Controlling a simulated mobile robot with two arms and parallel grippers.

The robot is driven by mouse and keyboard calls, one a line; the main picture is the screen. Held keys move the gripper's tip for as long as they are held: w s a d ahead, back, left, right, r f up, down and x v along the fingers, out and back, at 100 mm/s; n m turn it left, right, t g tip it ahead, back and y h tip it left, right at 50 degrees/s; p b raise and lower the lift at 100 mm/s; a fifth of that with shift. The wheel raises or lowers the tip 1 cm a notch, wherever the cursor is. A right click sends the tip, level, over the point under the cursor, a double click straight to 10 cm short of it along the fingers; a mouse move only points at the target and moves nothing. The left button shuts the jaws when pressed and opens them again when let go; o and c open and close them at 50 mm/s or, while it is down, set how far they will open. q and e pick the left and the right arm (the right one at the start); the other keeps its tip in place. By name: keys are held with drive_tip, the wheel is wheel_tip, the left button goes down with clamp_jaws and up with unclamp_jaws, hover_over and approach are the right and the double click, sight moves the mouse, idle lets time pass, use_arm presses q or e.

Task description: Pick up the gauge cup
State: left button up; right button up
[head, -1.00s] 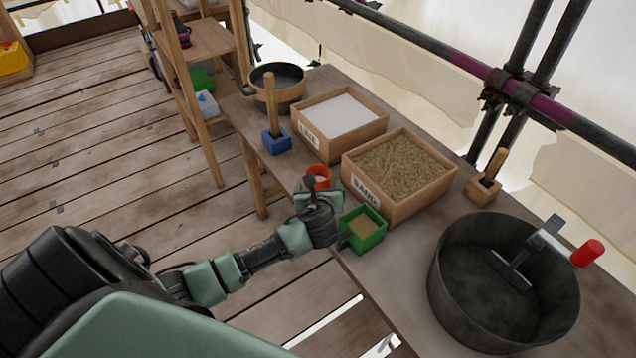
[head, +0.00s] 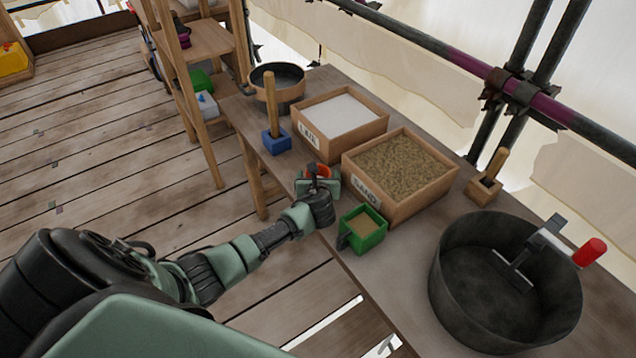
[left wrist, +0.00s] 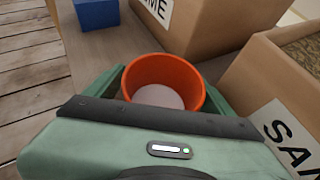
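A small orange-red cup (head: 318,170) with pale stuff inside stands on the bench, in front of the lime and sand boxes. It also shows in the left wrist view (left wrist: 165,75), upright. My left gripper (head: 319,184) is at the cup, with one green finger on each side of it. The fingers look apart, close to the cup's wall; firm contact cannot be made out. The gripper's body hides the cup's lower near side. A green, handled box-shaped cup (head: 362,240) with sand-coloured filling stands nearer me. My right gripper is not in view.
The lime box (head: 340,122) and sand box (head: 398,190) stand close behind the cup. A blue block with a wooden handle (head: 276,140) is to the left. A large dark tub (head: 505,290) stands at right. The bench's front edge runs close by.

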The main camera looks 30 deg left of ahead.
use_arm(q)
drive_tip(key=c, duration=1.3)
drive_tip(key=shift+o, duration=0.2)
drive_tip(key=shift+r, duration=0.1)
